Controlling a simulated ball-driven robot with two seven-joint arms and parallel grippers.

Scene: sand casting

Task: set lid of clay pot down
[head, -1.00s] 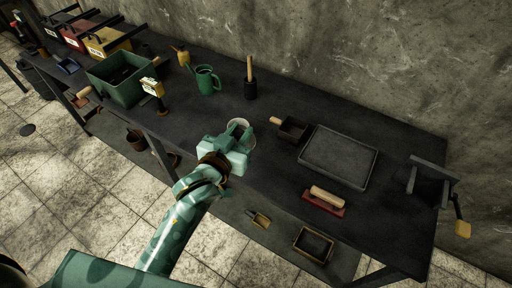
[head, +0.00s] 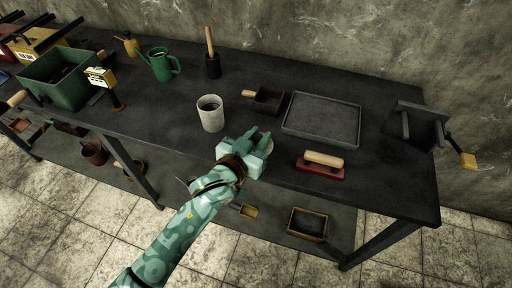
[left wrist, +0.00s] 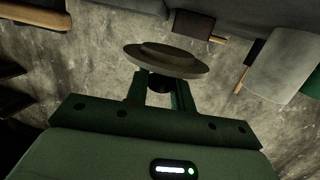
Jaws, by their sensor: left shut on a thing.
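The clay pot (head: 210,117) is a pale grey cylinder standing upright on the dark bench, with its top open and dark inside. It also shows at the right of the left wrist view (left wrist: 284,65). My left gripper (head: 256,142) is to the right of the pot, near the bench's front edge. In the left wrist view the gripper (left wrist: 158,92) is shut on the round, flat, grey-brown lid (left wrist: 165,61) by its dark knob. The lid is apart from the pot; its gap to the bench cannot be told. My right gripper is not in view.
Right of the pot are a small dark wooden-handled box (head: 268,101), a shallow grey tray (head: 322,139) and a red float with a wooden grip (head: 320,172). A green watering can (head: 160,66) and a green bin (head: 62,80) stand further left.

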